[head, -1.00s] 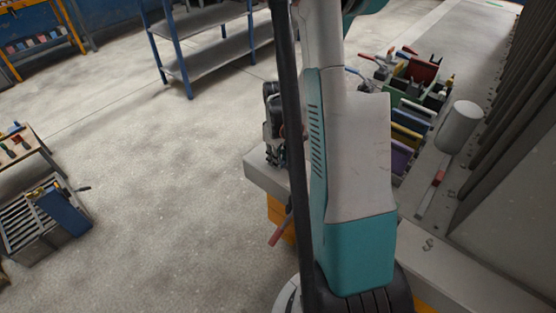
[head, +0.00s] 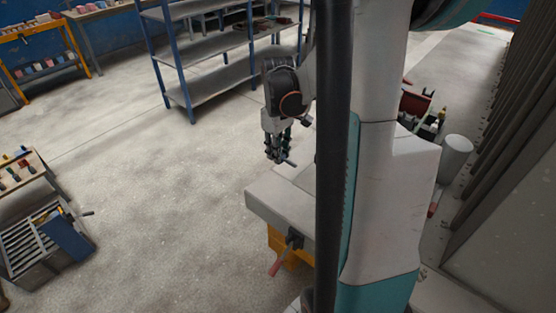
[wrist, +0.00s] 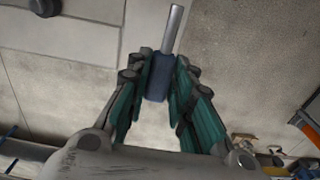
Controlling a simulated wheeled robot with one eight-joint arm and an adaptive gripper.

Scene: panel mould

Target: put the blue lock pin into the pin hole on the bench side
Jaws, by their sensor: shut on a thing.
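My gripper (head: 277,152) is above and beyond the far left corner of the bench (head: 275,203) in the head view, out over the floor side. In the wrist view its green-padded fingers (wrist: 160,85) are shut on the blue lock pin (wrist: 158,78). The blue grip is between the pads, and the bare metal shaft (wrist: 173,28) sticks out past them. In the head view a thin bit of the metal shaft shows by the fingertips. I cannot make out the pin hole in either view.
A red-handled clamp-like fitting (head: 278,266) hangs on the bench side, near an orange part (head: 292,248). Blue-framed shelves (head: 220,75) stand across open floor.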

